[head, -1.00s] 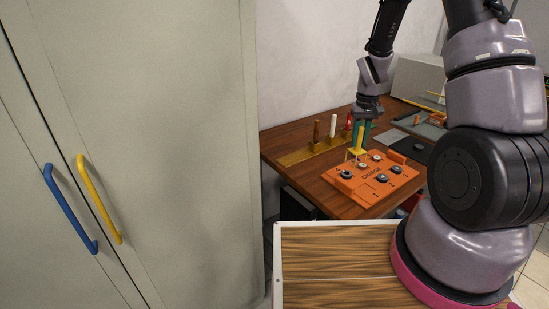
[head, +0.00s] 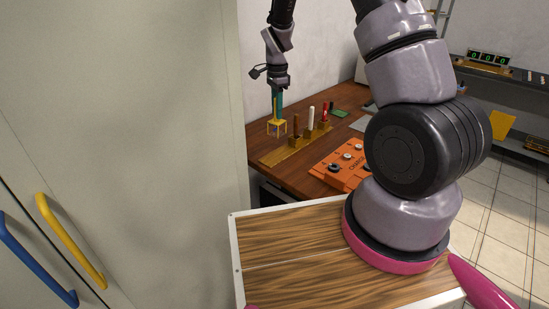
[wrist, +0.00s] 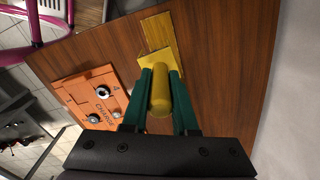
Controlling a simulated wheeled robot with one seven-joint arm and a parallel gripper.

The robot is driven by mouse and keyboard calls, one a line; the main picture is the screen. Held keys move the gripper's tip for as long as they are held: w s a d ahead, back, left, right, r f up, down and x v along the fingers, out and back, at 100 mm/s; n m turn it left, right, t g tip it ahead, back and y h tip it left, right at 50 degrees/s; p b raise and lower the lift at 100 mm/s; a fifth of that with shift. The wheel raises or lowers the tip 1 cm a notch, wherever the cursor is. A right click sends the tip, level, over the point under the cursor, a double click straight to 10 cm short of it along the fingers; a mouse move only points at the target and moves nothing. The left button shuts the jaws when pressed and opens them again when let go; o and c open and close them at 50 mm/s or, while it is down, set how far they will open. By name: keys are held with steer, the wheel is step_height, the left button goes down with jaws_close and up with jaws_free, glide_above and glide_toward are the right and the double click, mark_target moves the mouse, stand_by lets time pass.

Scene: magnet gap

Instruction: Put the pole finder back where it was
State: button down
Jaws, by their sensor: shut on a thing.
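The pole finder (head: 277,128), a yellow handle with a small open yellow frame at its lower end, hangs upright from my gripper (head: 277,106). My gripper's green fingers are shut on its handle, which also shows in the wrist view (wrist: 160,92). In the head view the finder appears above the left part of a brass-coloured rack strip (head: 272,158) on the wooden table. The strip carries holders with a brown-handled (head: 296,127), a white-handled (head: 311,117) and a red-handled tool (head: 325,110). The strip's left part looks bare. The finder seems clear of it; the exact height cannot be told.
An orange block marked CHARGE (head: 338,164) with round dark pieces lies on the table to the right of the rack. A grey cabinet (head: 130,120) with blue and yellow handles stands close at the left. A pale wall is behind the table.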

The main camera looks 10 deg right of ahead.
mark_target(275, 133)
steer(key=shift+w+a+r+m, duration=0.15)
steer(key=shift+a+m, duration=0.1)
steer(key=shift+m, duration=0.15)
steer(key=shift+f, duration=0.4)
step_height(275, 133, down, 9)
steer(key=shift+f, duration=0.1)
steer(key=c, duration=0.7)
jaws_free()
steer(key=shift+f, duration=0.15)
